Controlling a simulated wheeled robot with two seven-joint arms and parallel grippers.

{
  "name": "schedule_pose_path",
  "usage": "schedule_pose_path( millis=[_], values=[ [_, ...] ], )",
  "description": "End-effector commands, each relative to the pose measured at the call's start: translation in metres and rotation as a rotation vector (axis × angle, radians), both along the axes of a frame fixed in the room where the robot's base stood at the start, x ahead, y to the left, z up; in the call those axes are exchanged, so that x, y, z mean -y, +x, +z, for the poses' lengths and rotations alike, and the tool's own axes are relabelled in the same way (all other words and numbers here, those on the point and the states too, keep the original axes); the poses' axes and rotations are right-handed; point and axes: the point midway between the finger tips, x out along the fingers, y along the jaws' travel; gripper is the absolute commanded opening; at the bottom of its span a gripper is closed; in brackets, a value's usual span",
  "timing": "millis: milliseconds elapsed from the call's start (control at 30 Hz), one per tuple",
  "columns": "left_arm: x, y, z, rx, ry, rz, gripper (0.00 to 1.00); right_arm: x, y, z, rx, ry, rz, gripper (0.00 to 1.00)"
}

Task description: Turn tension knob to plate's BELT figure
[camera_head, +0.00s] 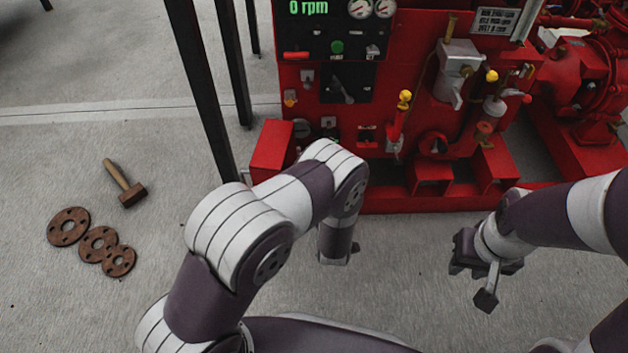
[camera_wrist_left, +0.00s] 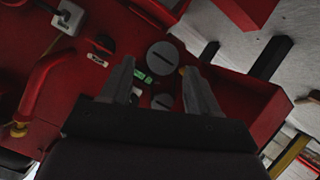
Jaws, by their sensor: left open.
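A round grey slotted knob (camera_wrist_left: 165,58) shows beyond and between the fingertips of my left gripper (camera_wrist_left: 160,85) in the left wrist view. The gripper is open and I see nothing held. A second, smaller slotted knob (camera_wrist_left: 162,101) sits below it, with a green label between them. I cannot tell which knob sets tension. My right gripper (camera_head: 484,274) hangs empty above the floor.
The red pumpset frame (camera_head: 395,200) crosses the view, with a red box (camera_head: 272,148) jutting out beside the knobs. Dark posts (camera_head: 205,90) stand left of it. A mallet (camera_head: 126,184) and rusty flanges (camera_head: 98,244) lie on the floor.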

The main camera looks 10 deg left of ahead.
Motion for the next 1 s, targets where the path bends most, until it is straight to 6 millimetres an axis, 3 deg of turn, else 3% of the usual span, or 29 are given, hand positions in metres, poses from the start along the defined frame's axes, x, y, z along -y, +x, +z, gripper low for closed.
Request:
schedule_pose_path(
  millis=[100, 200, 500, 1000],
  values=[
    [0.012, -0.023, -0.009, -0.242, 0.034, -0.106, 0.61, 0.0, 0.0, 0.013, 0.001, 0.0, 0.0, 0.33],
    [0.017, -0.041, 0.02, -0.409, 0.054, -0.188, 0.61, 0.0, 0.0, 0.043, 0.001, 0.0, 0.0, 0.33],
    [0.017, -0.087, 0.086, -0.713, 0.096, -0.359, 0.61, 0.0, 0.0, 0.095, 0.001, 0.0, 0.0, 0.33],
    [0.0, -0.139, 0.209, -0.965, 0.135, -0.523, 0.61, 0.0, 0.0, 0.173, 0.001, 0.0, 0.0, 0.33]
  ],
)
